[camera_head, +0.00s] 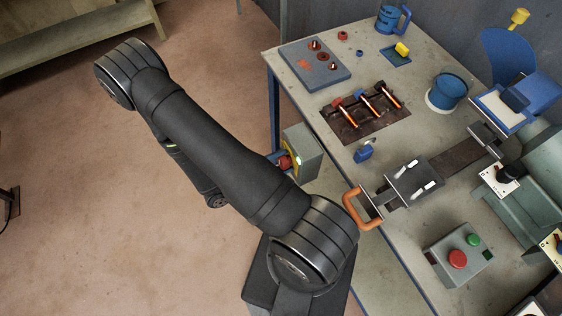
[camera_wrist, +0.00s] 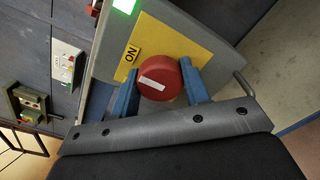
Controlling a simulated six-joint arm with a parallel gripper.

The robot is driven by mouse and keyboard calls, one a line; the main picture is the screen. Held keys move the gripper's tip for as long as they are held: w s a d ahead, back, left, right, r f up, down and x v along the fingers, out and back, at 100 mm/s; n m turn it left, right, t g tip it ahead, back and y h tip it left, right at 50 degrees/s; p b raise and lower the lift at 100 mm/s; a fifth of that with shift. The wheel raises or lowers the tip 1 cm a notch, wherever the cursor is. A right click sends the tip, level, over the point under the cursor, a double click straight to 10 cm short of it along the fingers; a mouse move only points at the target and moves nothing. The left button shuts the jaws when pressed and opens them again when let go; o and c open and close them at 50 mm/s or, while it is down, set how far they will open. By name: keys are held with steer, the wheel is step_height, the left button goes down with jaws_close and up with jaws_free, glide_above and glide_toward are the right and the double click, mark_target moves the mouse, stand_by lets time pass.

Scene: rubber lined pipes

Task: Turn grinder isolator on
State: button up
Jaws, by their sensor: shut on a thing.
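The isolator is a grey-green box (camera_head: 306,150) on the table's left side, with a yellow plate (camera_wrist: 185,42) on its face. Its round red knob (camera_wrist: 172,72) also shows in the head view (camera_head: 286,162), partly hidden by my gripper. The knob carries a short white bar, lying slightly tilted in the wrist view. A yellow "ON" label (camera_wrist: 131,52) sits up and left of the knob. A green light (camera_wrist: 124,5) is lit at the box's top corner. My gripper (camera_wrist: 160,84) has its blue fingers on both sides of the knob, shut on it.
The table (camera_head: 395,150) holds a blue panel (camera_head: 318,72), a vice-like clamp with an orange handle (camera_head: 358,210), a blue mug (camera_head: 390,18) and a red-green button box (camera_head: 459,255). The floor to the left is open. A wooden bench (camera_head: 75,35) stands at the back left.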

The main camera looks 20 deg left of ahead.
steer(key=o, duration=1)
steer(key=v, duration=1.7)
steer(key=shift+s+a+r, duration=0.1)
steer(key=shift+s+a, duration=0.05)
steer(key=x, duration=1.7)
